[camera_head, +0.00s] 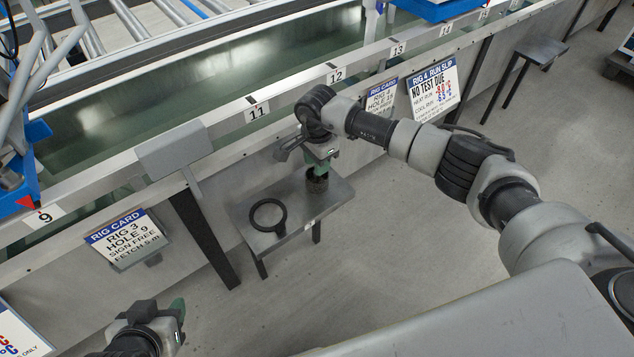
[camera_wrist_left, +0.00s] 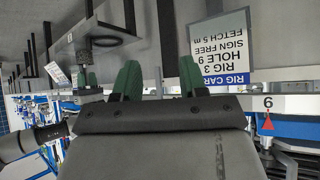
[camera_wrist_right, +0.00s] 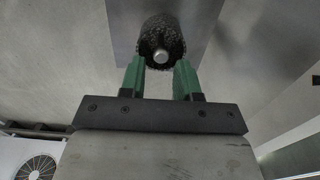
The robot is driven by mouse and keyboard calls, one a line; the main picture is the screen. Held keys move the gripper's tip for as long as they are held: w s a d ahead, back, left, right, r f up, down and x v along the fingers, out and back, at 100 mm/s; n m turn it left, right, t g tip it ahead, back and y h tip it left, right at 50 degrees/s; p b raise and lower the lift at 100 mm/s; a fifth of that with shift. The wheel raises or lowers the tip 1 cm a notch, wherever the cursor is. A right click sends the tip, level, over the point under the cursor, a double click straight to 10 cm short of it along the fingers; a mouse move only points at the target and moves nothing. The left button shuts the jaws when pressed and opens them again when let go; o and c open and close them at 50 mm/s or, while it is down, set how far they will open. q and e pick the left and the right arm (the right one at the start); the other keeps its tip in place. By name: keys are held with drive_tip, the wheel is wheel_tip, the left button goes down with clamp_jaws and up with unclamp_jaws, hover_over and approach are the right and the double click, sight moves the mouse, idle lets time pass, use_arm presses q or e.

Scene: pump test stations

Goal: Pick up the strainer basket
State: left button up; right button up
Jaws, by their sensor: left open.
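The strainer basket (camera_head: 317,181), a small dark mesh cylinder, stands upright on a small grey side table (camera_head: 240,213). In the right wrist view the basket (camera_wrist_right: 162,30) shows black mesh and a pale round knob, right at the green fingertips. My right gripper (camera_head: 319,171) points down at the basket's top. Its fingers (camera_wrist_right: 160,75) stand apart on either side of the basket's near edge; whether they press on it I cannot tell. My left gripper (camera_head: 178,309) is low at the picture's bottom left. In the left wrist view its fingers (camera_wrist_left: 158,80) are open and empty.
A black ring (camera_head: 268,215) lies flat on the side table, left of the basket. A long bench rail with numbered plates (camera_head: 257,111) runs behind. A rig card (camera_head: 127,238) hangs at hole 9. A run slip board (camera_head: 433,90) stands further right. Open floor lies in front.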

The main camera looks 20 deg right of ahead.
sight(317, 178)
wheel_tip(317, 178, down, 4)
drive_tip(key=shift+r+b, duration=0.1)
drive_tip(key=shift+b, duration=0.4)
drive_tip(key=shift+w+f, duration=0.1)
drive_tip(key=shift+f, duration=0.35)
use_arm(q)
drive_tip(key=w+r+t, duration=0.1)
drive_tip(key=w+d+r+t, duration=0.1)
drive_tip(key=w+r+t+h, duration=0.1)
drive_tip(key=shift+w+d+t, duration=0.25)
drive_tip(key=shift+w+t, duration=0.05)
drive_tip(key=shift+t, duration=0.1)
use_arm(e)
drive_tip(key=shift+c, duration=0.3)
drive_tip(key=c, duration=0.4)
drive_tip(key=shift+r, duration=0.15)
